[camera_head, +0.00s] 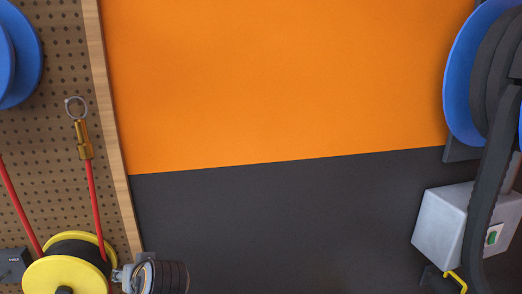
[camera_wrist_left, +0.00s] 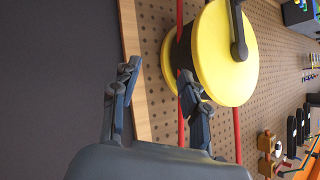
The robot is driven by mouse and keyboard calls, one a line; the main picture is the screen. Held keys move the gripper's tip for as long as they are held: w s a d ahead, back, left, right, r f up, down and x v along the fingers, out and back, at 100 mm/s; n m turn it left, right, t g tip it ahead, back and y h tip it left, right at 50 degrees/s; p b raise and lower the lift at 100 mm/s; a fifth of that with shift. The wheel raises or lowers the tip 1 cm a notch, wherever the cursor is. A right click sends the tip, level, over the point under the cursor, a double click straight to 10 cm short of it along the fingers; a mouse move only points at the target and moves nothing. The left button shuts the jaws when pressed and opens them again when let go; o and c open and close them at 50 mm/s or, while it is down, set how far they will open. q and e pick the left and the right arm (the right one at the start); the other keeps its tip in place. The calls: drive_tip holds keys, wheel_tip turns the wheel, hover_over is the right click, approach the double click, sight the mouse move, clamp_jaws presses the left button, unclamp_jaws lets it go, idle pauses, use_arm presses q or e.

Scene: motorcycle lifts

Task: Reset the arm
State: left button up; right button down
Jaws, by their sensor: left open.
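My left gripper (camera_wrist_left: 158,86) is in the left wrist view, with its two dark fingers spread apart and nothing visible between them. The wooden edge strip (camera_wrist_left: 148,70) of the pegboard shows beyond the gap between the fingers. A yellow reel (camera_wrist_left: 232,60) is just beyond and to the right of the fingers. The right finger overlaps the reel's lower edge in the picture; I cannot tell whether they touch. My right gripper is not in view.
In the head view, the yellow reel (camera_head: 62,272) with red hose (camera_head: 94,195) is on the pegboard (camera_head: 45,135) at left. A blue reel (camera_head: 466,80) and a grey box (camera_head: 440,228) are at right. The orange and dark wall (camera_head: 280,90) between is mostly bare.

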use_arm(q)
drive_tip(key=s+d+f+m+g+h, duration=0.1)
drive_tip(key=s+d+f+m+h, duration=0.25)
drive_tip(key=s+f, duration=0.95)
drive_tip(key=s+d+f+m+g+h, duration=0.2)
drive_tip(key=s+d+f+h, duration=0.15)
drive_tip(key=s, duration=0.45)
drive_tip(key=s+d+f+m+g+h, duration=0.15)
drive_tip(key=s+f, duration=0.25)
drive_tip(key=s, duration=0.4)
wheel_tip(320, 180, down, 34)
drive_tip(key=s+r+b, duration=0.1)
drive_tip(key=s+b, duration=0.1)
drive_tip(key=b, duration=0.6)
drive_tip(key=s+a+f+g+b, duration=0.1)
drive_tip(key=s+f+b, duration=0.2)
drive_tip(key=s+f, duration=0.5)
drive_tip(key=s+a+f+g+b, duration=0.1)
drive_tip(key=s+f+b, duration=0.2)
drive_tip(key=s+f, duration=0.5)
wheel_tip(320, 180, down, 8)
drive_tip(key=shift+s+a, duration=0.2)
drive_tip(key=shift+s, duration=0.1)
